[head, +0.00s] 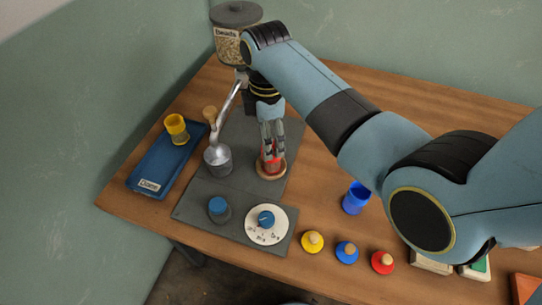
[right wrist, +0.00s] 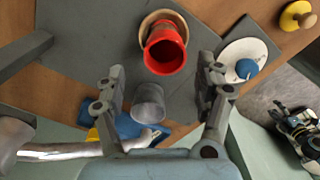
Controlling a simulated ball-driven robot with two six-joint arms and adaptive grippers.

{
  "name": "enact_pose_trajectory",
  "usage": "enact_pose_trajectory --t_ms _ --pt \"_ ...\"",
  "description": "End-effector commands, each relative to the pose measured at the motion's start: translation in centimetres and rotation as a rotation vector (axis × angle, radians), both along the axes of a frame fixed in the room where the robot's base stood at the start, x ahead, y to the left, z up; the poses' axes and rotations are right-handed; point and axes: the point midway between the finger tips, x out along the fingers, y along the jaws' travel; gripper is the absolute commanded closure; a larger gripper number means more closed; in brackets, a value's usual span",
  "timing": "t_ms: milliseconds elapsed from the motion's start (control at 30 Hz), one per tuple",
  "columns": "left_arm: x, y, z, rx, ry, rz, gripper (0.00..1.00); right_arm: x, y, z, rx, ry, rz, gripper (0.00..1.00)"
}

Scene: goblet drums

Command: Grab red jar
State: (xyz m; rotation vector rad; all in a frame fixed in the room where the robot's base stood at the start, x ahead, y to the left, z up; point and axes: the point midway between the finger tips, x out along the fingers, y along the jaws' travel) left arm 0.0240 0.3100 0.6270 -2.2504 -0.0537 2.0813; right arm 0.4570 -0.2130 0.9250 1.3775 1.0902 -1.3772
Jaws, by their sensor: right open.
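The red jar (head: 267,166) stands upright on a round wooden base (head: 271,174) on the grey mat. In the right wrist view the red jar (right wrist: 166,52) shows its open mouth, with the wooden ring around its foot. My right gripper (head: 272,142) points down over the jar, and its fingers hide part of it in the head view. In the right wrist view the right gripper (right wrist: 160,80) is open, its fingers spread left and right of the jar's line with visible gaps to it.
A metal cup (head: 218,160) under a curved spout stands left of the jar. The bead dispenser (head: 229,48) rises behind. A blue tray (head: 150,172) holds a yellow cup (head: 177,128). A white dial (head: 258,236) sits in front. A blue cup (head: 355,198) and colored lids (head: 346,252) stand right.

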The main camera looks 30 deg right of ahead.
Motion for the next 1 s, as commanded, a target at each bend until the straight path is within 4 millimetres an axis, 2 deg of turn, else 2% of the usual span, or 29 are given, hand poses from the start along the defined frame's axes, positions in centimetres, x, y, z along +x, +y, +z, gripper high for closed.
enact_pose_trajectory --t_ms 167,433,733,1000 --pt "-0.1 0.0 0.1 0.0 0.001 0.0 0.49 -0.2 -0.1 -1.4 -0.001 0.001 -0.001 0.29" --pt "2.6 -0.2 0.4 -0.003 -0.039 -0.001 0.49 -0.9 -0.2 -5.4 0.0 0.001 -0.001 0.29" --pt "2.0 -0.6 0.3 -0.007 -0.03 0.001 0.49 -0.8 -0.2 -6.0 0.0 -0.001 -0.001 0.29" --pt "1.2 -0.5 0.2 -0.007 -0.018 0.001 0.49 -0.8 -0.2 -6.0 0.0 -0.001 -0.001 0.63"
